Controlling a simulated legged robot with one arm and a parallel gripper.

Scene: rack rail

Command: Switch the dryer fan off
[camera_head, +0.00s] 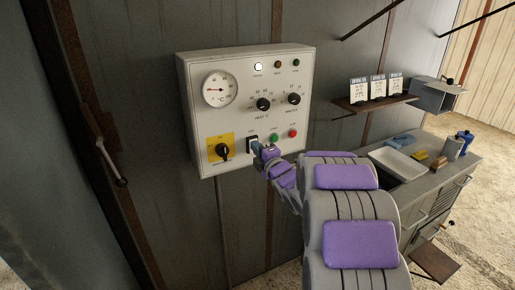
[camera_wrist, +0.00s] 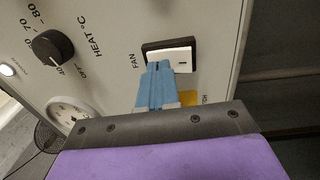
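The dryer's control panel (camera_head: 205,128) is a pale box on the metal wall. Its fan switch (camera_wrist: 181,57) is a white rocker in a dark brown frame, labelled FAN in the wrist view. In the head view, the fan switch (camera_head: 250,139) is partly hidden by my gripper. My gripper (camera_wrist: 158,66) has two blue fingers pressed together with nothing between them. The fingertips are at the switch's lower left part in the wrist view; I cannot tell whether they touch it. The gripper (camera_head: 257,147) also shows in the head view, in front of the panel.
Close by on the panel are a green button (camera_head: 274,138), a red button (camera_head: 293,133), a black rotary switch (camera_head: 222,150) on a yellow plate, a heat knob (camera_head: 263,104) and a round gauge (camera_head: 219,89). A grey cabinet (camera_head: 430,190) stands right, below a shelf (camera_head: 375,103).

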